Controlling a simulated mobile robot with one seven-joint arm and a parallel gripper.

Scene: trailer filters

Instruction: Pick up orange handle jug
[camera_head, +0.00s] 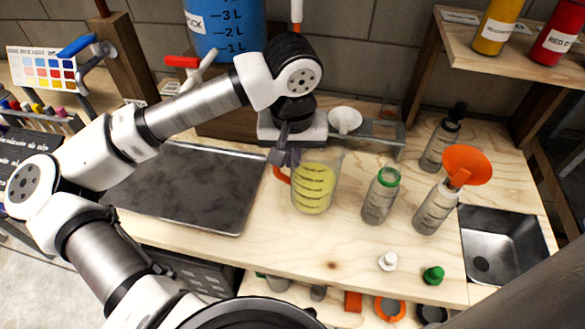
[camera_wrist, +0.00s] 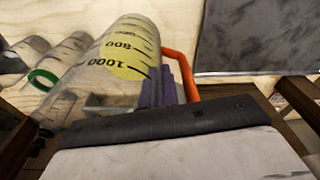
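The clear jug (camera_head: 314,188) with an orange handle stands upright on the wooden worktop, with yellow contents and dark measuring marks. Its orange handle (camera_head: 282,174) is on its left side. My gripper (camera_head: 288,154) points down at the jug's upper left rim, near the top of the handle. In the wrist view the jug (camera_wrist: 120,58) fills the upper middle and its handle (camera_wrist: 182,72) lies to the right. Purple finger parts of my gripper (camera_wrist: 158,90) show between jug wall and handle. Whether they grip anything is unclear; the wrist housing hides part of the jug.
A green-rimmed bottle (camera_head: 381,196) stands right of the jug, with a bottle (camera_head: 436,209) holding an orange funnel (camera_head: 466,165) further right. A dark slab (camera_head: 190,190) lies left. A metal sink (camera_head: 500,245) is at right. White (camera_head: 388,261) and green (camera_head: 433,274) caps lie in front.

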